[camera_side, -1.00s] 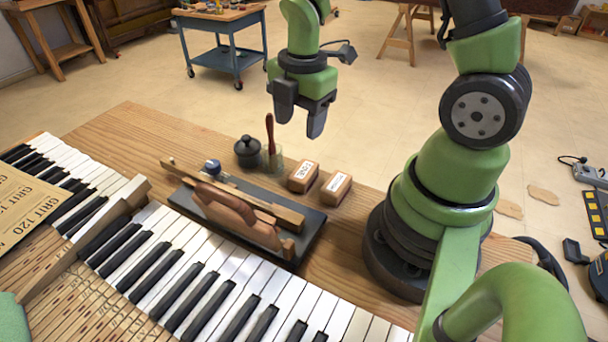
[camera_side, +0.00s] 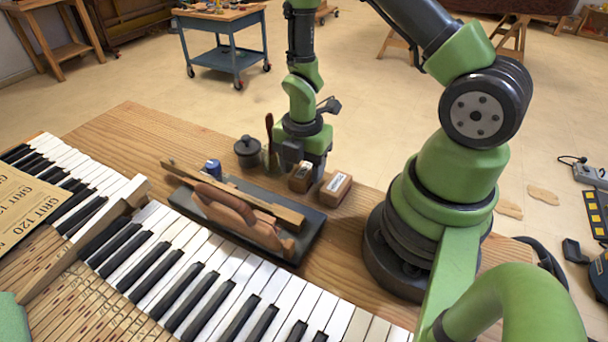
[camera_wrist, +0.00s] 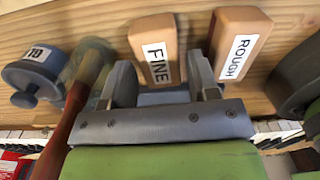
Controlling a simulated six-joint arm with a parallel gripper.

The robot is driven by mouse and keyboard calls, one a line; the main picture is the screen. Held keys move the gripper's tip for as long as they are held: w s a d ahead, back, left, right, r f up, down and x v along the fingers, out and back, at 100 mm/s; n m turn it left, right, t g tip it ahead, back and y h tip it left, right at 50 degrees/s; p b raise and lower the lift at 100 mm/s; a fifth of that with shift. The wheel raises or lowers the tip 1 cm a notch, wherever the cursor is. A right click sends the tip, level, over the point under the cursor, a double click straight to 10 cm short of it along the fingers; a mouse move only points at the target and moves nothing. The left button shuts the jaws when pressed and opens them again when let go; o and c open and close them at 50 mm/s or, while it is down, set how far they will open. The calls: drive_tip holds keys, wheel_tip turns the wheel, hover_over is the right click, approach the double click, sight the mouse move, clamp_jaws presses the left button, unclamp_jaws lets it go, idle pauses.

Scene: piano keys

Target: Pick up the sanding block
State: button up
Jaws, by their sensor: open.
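Two wooden sanding blocks sit side by side on the wooden bench. The FINE block (camera_side: 301,178) is on the left and also shows in the wrist view (camera_wrist: 154,45). The ROUGH block (camera_side: 336,189) is on the right and also shows in the wrist view (camera_wrist: 240,45). My gripper (camera_side: 304,167) is low over the bench, right at the FINE block, and partly hides it in the side view. In the wrist view my gripper (camera_wrist: 165,82) is open, its fingers on either side of the FINE block's near end. I cannot tell whether they touch it.
A dark lidded pot (camera_side: 247,152) and a jar with a red-handled brush (camera_wrist: 88,68) stand left of my gripper. A dark board (camera_side: 303,243) with wooden pieces lies in front of the blocks. Piano keys (camera_side: 220,275) run along the front. Bare bench (camera_side: 130,125) lies at left.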

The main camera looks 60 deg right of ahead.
sight(303, 172)
drive_tip(key=shift+f, duration=0.75)
drive_tip(key=shift+c, duration=0.5)
drive_tip(key=c, duration=0.6)
drive_tip(key=shift+r, duration=0.1)
wheel_tip(303, 172, up, 10)
drive_tip(key=shift+o, duration=0.5)
